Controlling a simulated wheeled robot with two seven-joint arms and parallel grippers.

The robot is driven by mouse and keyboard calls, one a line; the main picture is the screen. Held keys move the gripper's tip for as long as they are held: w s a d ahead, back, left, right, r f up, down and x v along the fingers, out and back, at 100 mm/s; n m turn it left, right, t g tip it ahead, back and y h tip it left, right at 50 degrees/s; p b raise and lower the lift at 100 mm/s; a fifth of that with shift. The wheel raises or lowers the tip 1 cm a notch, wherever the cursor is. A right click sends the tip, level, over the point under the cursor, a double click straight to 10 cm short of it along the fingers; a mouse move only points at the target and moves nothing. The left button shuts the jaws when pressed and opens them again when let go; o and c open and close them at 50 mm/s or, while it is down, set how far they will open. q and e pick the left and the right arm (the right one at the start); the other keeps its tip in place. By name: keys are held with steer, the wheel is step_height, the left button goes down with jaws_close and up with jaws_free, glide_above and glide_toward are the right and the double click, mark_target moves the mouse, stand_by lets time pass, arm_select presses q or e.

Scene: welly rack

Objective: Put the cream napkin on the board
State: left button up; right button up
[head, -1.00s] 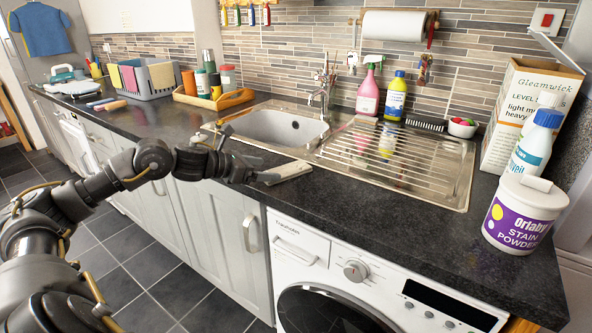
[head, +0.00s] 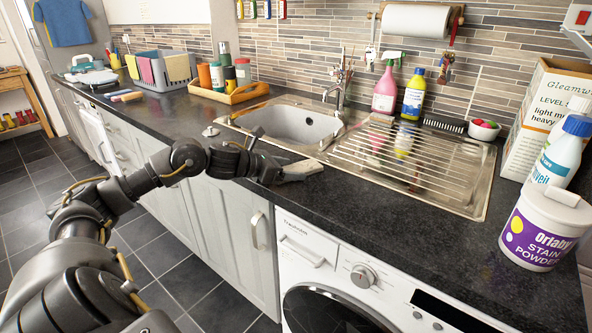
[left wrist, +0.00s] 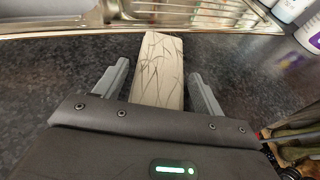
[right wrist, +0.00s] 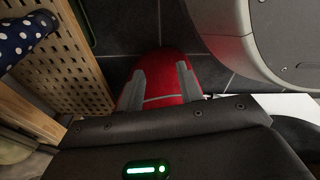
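The cream napkin (head: 300,170), folded with a dark leaf-like line pattern, lies on the dark worktop by its front edge, just in front of the sink. In the left wrist view the napkin (left wrist: 158,72) lies between the spread fingers of my left gripper (left wrist: 158,78), with a small gap on each side. The left gripper also shows in the head view (head: 277,172), low at the worktop. The only board I make out is the ribbed metal draining board (head: 440,172) right of the sink. My right gripper (right wrist: 161,78) is open, outside the head view, with a red object (right wrist: 160,82) beyond its fingers.
The sink basin (head: 292,122) is behind the napkin. A pink spray bottle (head: 385,92) and a yellow-blue bottle (head: 413,95) stand behind the draining board. A stain powder tub (head: 543,228) stands at right. A slatted wooden rack (right wrist: 75,55) is near my right gripper.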

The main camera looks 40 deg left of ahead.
arm_select(q)
steer(key=shift+w+d, duration=0.15)
steer(key=shift+w, duration=0.1)
steer(key=c, duration=0.5)
steer(key=shift+s, duration=0.1)
steer(key=c, duration=0.4)
steer(key=shift+o, duration=0.2)
